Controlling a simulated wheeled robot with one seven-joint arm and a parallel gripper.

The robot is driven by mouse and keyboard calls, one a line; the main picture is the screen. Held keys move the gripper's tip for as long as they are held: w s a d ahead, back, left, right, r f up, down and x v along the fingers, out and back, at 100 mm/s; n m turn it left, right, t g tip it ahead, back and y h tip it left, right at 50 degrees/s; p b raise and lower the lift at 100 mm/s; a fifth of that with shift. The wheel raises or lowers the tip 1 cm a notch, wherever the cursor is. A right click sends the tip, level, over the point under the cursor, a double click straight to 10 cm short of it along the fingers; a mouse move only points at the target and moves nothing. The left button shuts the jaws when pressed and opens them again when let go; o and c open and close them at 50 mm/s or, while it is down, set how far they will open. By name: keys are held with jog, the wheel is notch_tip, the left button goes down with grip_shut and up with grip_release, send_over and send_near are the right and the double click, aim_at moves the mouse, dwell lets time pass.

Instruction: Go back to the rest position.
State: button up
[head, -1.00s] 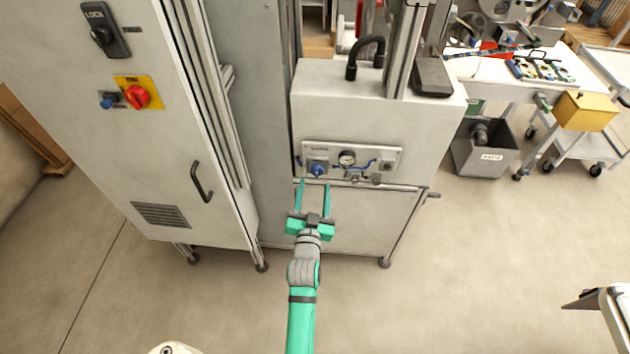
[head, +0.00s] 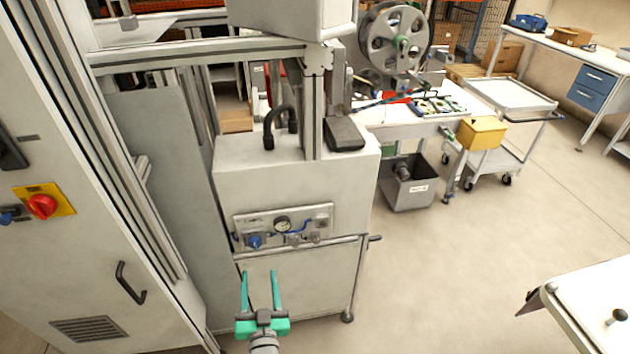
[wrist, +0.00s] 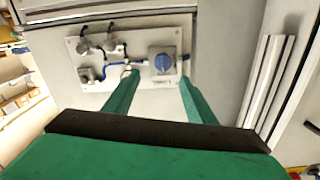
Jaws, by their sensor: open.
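My gripper (head: 261,290) has two green fingers, spread apart with nothing between them. In the head view it is at the bottom, in front of the lower door of a grey machine cabinet (head: 290,185). In the wrist view the open fingers (wrist: 155,95) point toward the machine's control panel (wrist: 110,50). A blue knob (wrist: 163,62) on the panel shows beyond the fingertips, apart from them. The same panel (head: 320,214) with its blue knob (head: 254,241) and round gauge (head: 282,224) shows above my gripper in the head view.
A tall cabinet (head: 100,230) with a red switch (head: 42,206) stands close on the left. A white table (head: 595,310) is at the lower right. A grey bin (head: 410,188), a yellow box (head: 482,132) and a cart (head: 510,95) are farther back. The floor (head: 440,270) between is clear.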

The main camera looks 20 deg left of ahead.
jog(key=s+d+f+m+h, duration=0.1)
jog(key=s+d+f+h, duration=0.1)
jog(key=s+d, duration=0.6)
jog(key=s+d+f+m+h, duration=0.1)
jog(key=s+d+f+h, duration=0.3)
jog(key=d, duration=0.7)
jog(key=s+d+r+m+h, duration=0.1)
jog(key=s+d+r, duration=0.2)
jog(key=s+d, duration=0.3)
jog(key=s+d+r+h, duration=0.2)
jog(key=s+d+r, duration=0.2)
jog(key=s, duration=0.6)
jog(key=shift+s+d+r+m, duration=0.25)
jog(key=shift+d+m, duration=0.15)
jog(key=shift+d, duration=0.75)
